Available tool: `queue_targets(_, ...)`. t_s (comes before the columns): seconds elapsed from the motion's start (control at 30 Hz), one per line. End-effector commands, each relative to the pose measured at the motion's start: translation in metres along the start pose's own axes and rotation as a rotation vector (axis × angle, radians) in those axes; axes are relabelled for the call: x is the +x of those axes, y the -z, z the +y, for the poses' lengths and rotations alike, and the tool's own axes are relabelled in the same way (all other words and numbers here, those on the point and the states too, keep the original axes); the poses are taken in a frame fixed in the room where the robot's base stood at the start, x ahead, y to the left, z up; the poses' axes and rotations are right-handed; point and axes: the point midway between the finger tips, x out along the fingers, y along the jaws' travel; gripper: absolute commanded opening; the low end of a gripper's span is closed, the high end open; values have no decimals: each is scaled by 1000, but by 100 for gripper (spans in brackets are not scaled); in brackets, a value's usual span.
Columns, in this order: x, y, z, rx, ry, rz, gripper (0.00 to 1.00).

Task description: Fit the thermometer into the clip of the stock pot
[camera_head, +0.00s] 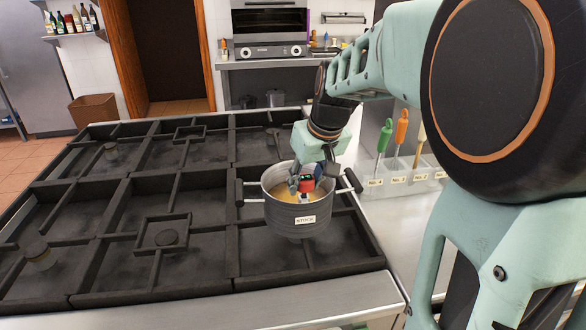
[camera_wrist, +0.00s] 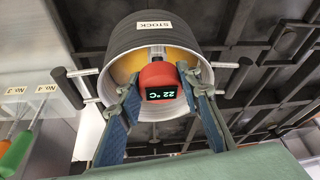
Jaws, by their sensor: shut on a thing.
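The stock pot (camera_head: 290,221) is a dark grey pot with two side handles and a STOCK label, standing upright on the grill and holding yellowish liquid. It also shows in the wrist view (camera_wrist: 186,30). My gripper (camera_head: 306,184) points down over the pot's opening. Its fingers, seen in the wrist view (camera_wrist: 160,82), are shut on the red head of the thermometer (camera_wrist: 158,75), whose display reads 22 °C. The thermometer (camera_head: 306,183) is at the pot's label side. A pale clip (camera_wrist: 157,50) shows at the inner wall beside the head. The probe is hidden, and I cannot tell whether it is seated in the clip.
Black slatted grates (camera_head: 185,258) spread left of and around the pot. At the right, a numbered rack (camera_head: 393,182) holds upright tools with green (camera_head: 385,136), orange (camera_head: 402,126) and tan handles. A steel front edge (camera_head: 330,305) borders the grill. Free room lies above the left grates.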

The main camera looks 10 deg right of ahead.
Motion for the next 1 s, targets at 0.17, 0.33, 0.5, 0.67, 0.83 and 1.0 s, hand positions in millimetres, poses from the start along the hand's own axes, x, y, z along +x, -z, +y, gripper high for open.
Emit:
queue_targets(0.17,5,-2,0,0,0,0,7)
queue_targets(0.33,9,-4,0,0,0,0,7)
queue_targets(0.5,13,-6,0,0,0,0,7)
queue_targets(0.67,17,-7,0,0,0,0,7)
queue_targets(0.83,14,-6,0,0,0,-2,7)
queue_targets(1.0,8,-4,0,0,0,-1,7)
